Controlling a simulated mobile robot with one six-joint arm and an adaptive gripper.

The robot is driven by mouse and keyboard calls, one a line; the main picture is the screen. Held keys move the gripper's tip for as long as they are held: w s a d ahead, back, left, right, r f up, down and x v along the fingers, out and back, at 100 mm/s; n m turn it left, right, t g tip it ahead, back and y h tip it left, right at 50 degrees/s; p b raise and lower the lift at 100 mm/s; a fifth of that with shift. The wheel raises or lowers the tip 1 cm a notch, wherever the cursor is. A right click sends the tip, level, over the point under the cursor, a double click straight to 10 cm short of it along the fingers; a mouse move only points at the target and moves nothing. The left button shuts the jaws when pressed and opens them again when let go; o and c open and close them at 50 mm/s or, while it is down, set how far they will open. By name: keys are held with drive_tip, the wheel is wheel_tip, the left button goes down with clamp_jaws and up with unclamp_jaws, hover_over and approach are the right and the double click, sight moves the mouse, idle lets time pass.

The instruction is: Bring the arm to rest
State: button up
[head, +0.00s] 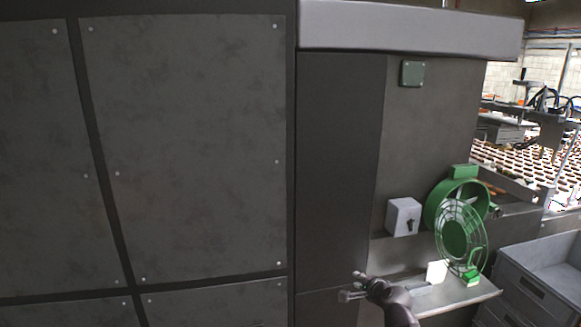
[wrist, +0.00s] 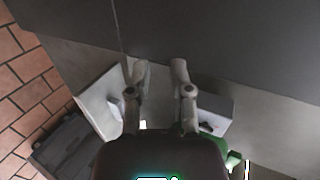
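My gripper (head: 350,286) is at the bottom centre of the head view, in front of the dark machine wall and left of a small grey shelf (head: 462,297). In the wrist view the two fingers of my gripper (wrist: 159,66) stand apart, with only dark surface between their tips. Nothing is held in them. My arm runs down out of the head view, so most of it is hidden.
A green fan (head: 455,230) with a wire guard stands over the shelf. A grey switch box (head: 403,217) is mounted beside it. A grey crate (head: 548,270) is at lower right. Dark panels (head: 190,150) fill the left. Brick floor (wrist: 25,85) shows in the wrist view.

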drive_tip(key=s+a+f+n+g+h, duration=0.1)
drive_tip(key=s+f+n+g, duration=0.4)
drive_tip(key=s+n+g, duration=0.1)
drive_tip(key=s+a+f+n+g+h, duration=0.1)
drive_tip(key=s+f+n+g+h, duration=0.1)
drive_tip(key=s+f+n+g, duration=0.3)
drive_tip(key=shift+s+a+f+n+g+h, duration=0.35)
drive_tip(key=shift+s+n+g, duration=0.35)
drive_tip(key=shift+s+n, duration=1.45)
drive_tip(key=shift+s+r+m, duration=0.1)
drive_tip(key=shift+s+m, duration=0.15)
drive_tip(key=shift+m, duration=0.1)
